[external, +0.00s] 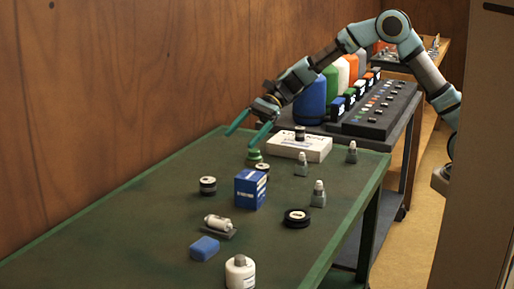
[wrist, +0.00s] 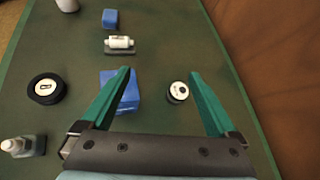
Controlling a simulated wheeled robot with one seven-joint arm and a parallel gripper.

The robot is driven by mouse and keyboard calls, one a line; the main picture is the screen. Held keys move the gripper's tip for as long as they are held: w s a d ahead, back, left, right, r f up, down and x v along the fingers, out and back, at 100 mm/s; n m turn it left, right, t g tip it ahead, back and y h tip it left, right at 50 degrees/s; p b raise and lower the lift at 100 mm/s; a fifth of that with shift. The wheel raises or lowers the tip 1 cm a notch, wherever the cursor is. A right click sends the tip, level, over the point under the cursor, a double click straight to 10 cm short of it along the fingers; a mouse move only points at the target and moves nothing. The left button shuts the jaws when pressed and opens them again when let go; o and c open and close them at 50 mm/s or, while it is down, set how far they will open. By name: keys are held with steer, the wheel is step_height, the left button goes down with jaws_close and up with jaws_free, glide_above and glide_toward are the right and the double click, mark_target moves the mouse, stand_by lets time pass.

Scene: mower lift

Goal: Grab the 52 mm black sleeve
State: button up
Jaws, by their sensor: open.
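Several short black cylinders with pale tops stand on the green table; I cannot read which is 52 mm. One stands alone (external: 208,186) near the wall side; in the wrist view it (wrist: 177,92) lies between my fingers' lines, nearer the right finger. Another (external: 262,168) is partly hidden behind the blue box (external: 250,189). A third (external: 300,133) sits on a white box (external: 300,147). A wider, flatter black ring (external: 297,218) lies at the right; it also shows in the wrist view (wrist: 47,89). My gripper (external: 240,140) is open and empty above the table's far end.
A green stepped piece (external: 254,156) stands below my gripper. Grey-and-white pieces (external: 318,194) (external: 352,153) stand to the right. A white cylinder on a cradle (external: 219,224), a blue block (external: 204,249) and a white bottle (external: 240,272) are nearer the camera. The wooden wall (external: 110,90) borders the table's left.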

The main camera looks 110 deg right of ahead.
steer(key=w+d+m+t, duration=0.15)
steer(key=d+m, duration=0.25)
steer(key=d, duration=0.4)
glide_toward(208, 184)
steer(key=shift+s+d+f+t+h, duration=0.15)
steer(key=shift+s+d+t, duration=0.1)
steer(key=shift+d, duration=0.35)
steer(key=shift+s+d+f+t+h, duration=0.1)
steer(key=shift+s+d+f+h, duration=0.1)
steer(key=shift+d, duration=0.4)
steer(key=x, duration=0.4)
steer(key=shift+w+a+f, duration=0.15)
steer(key=shift+w+a, duration=0.05)
steer(key=shift+f+p+x, duration=0.15)
steer(key=shift+p+x, duration=0.4)
steer(key=shift+x, duration=1)
steer(key=shift+f+p+x, duration=0.2)
steer(key=shift+p+x, duration=0.35)
steer(key=shift+x, duration=0.95)
steer(key=shift+s+a, duration=0.1)
steer(key=shift+s, duration=0.05)
jaws_close()
steer(key=shift+r, duration=0.1)
